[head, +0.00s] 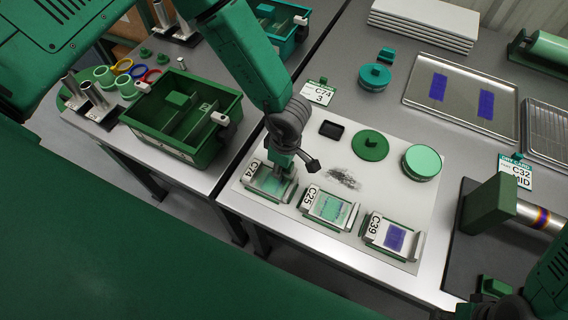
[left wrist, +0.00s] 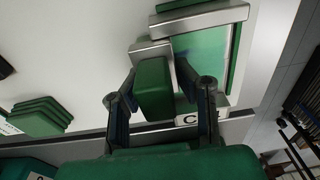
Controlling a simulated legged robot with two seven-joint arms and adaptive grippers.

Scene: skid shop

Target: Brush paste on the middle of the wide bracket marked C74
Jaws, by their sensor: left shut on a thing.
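The bracket marked C74 (head: 252,184) is at the left end of a row of three on the white sheet, with a pale teal-green face. My left gripper (head: 283,172) is over it, shut on a green block (left wrist: 155,88) that looks like the brush handle. The brush's tip is hidden, so I cannot tell whether it touches the face. In the left wrist view the C74 bracket (left wrist: 219,75) lies just beyond the fingers, its label partly covered. Bracket C25 (head: 333,207) bears a teal patch and bracket C39 (head: 393,236) a purple one.
A green round lid (head: 370,146), a teal tin (head: 421,162) and a small black tray (head: 331,129) stand behind the brackets, near a dark smear. A C74 card (head: 319,92) stands farther back. A green divided crate (head: 181,150) is at left, a green-and-metal fixture (head: 490,208) at right.

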